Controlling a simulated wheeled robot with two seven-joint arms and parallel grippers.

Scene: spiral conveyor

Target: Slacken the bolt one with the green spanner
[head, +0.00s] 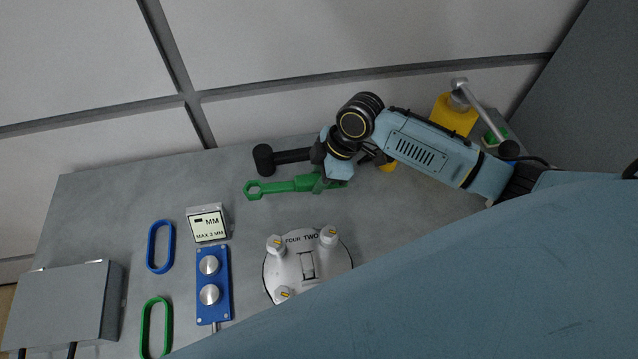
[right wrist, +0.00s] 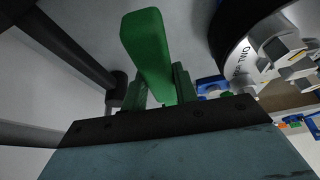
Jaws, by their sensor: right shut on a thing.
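The green spanner (head: 285,187) is in my right gripper (head: 333,180), its ring end pointing left over the grey bench. In the right wrist view the jaws (right wrist: 158,90) are shut on its green handle (right wrist: 148,45). A round white flange (head: 308,268) with hex-headed bolts stands in front of the spanner, apart from it. The words FOUR and TWO show on it. Bolts show at its left (head: 275,246), right (head: 328,237) and front (head: 283,294). I cannot read a label for bolt one. My own arm hides the flange's front right. My left gripper is not in view.
A black mallet-like tool (head: 264,160) lies just behind the spanner. A sign (head: 207,223), a blue block with two knobs (head: 212,285), a blue loop (head: 160,246), a green loop (head: 154,325) and a grey box (head: 65,300) stand left. A yellow block (head: 455,115) is back right.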

